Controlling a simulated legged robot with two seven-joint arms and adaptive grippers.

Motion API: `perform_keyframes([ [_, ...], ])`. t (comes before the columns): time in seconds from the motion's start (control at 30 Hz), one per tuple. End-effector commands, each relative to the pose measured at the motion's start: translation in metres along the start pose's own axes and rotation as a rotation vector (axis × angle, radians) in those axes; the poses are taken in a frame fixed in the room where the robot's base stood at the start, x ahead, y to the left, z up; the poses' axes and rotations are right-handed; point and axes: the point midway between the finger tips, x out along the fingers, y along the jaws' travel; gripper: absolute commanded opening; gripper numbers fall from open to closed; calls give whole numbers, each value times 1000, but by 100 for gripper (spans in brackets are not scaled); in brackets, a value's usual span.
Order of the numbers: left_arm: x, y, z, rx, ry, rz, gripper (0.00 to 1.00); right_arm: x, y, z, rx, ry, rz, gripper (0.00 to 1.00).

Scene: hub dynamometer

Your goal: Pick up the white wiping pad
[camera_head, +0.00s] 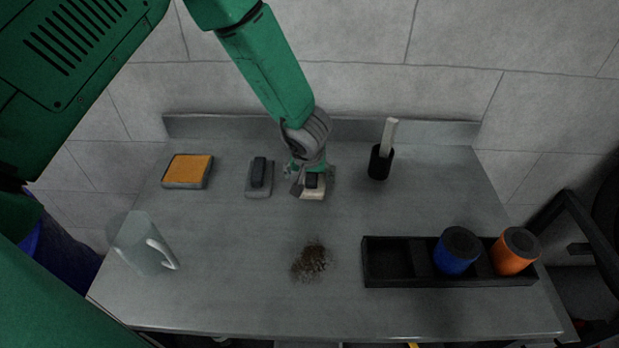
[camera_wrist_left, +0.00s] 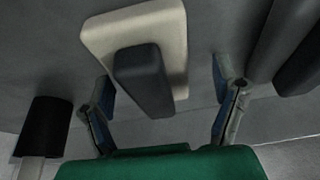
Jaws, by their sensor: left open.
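The white wiping pad (camera_head: 313,194) lies on the grey table, below my left gripper (camera_head: 309,178), which partly covers it in the head view. It has a cream-white base and a dark block handle on top. In the left wrist view the pad (camera_wrist_left: 103,34) shows with its dark handle (camera_wrist_left: 143,80) between the gripper's two spread fingers. My left gripper (camera_wrist_left: 165,103) is open, and a gap shows between the handle and each finger. Whether the fingertips touch the pad cannot be told. My right gripper is not in view.
A grey pad with a dark handle (camera_head: 259,177) lies just left. An orange-topped sponge (camera_head: 187,170) is further left, and a clear mug (camera_head: 140,245) stands front left. A dark cup with a white-handled tool (camera_head: 381,162) stands right. Dark debris (camera_head: 311,262) lies in front, beside a black rack (camera_head: 395,262) holding blue and orange containers.

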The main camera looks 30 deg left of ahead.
Motion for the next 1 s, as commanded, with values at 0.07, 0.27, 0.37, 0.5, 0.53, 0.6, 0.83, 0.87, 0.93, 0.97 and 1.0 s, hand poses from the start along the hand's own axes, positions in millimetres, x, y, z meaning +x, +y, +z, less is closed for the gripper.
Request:
perform_keyframes([
  [0.07,-2,2,0,2,2,0,81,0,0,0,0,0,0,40],
  [0.27,-4,6,2,3,4,-4,28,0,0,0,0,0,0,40],
  [0.37,-5,6,2,4,4,-5,27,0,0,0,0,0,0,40],
  [0.5,-4,5,1,3,4,-3,27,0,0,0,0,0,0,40],
  [0.53,-4,5,1,2,4,-3,27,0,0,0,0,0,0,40],
  [0.6,-5,3,-1,1,3,-1,27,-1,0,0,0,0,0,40],
  [0.83,-39,1,-17,-2,3,2,27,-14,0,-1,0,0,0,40],
  [0.87,-45,1,-19,-2,3,3,27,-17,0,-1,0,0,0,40],
  [0.93,-59,1,-25,-2,3,3,27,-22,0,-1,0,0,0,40],
  [0.97,-64,1,-27,-1,4,2,27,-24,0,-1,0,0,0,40],
  [1.0,-71,2,-29,-2,4,2,27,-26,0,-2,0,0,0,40],
])
